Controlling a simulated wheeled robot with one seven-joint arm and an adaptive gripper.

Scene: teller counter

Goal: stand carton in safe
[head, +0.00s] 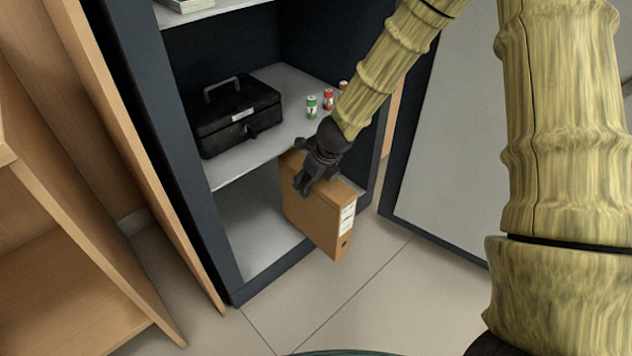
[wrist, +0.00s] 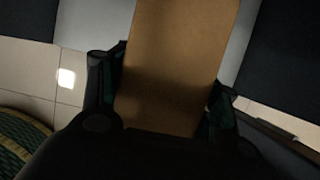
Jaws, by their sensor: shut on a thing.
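A brown carton (head: 318,215) with a white label on its end stands upright at the mouth of the safe's lower compartment. Part of it is inside and its labelled end sticks out past the front edge. My gripper (head: 306,188) is shut on its upper part. In the wrist view the carton (wrist: 180,65) fills the space between the two fingers of my gripper (wrist: 165,105). The dark blue safe (head: 172,140) stands open. Its lower floor (head: 258,232) is bare to the left of the carton. I cannot tell whether the carton's base touches that floor.
The grey middle shelf (head: 240,170) bears a black cash box (head: 235,115), a green roll (head: 312,107) and a red roll (head: 328,99). The open safe door (head: 455,140) stands at the right. Wooden shelving (head: 75,230) is close on the left. Tiled floor lies in front.

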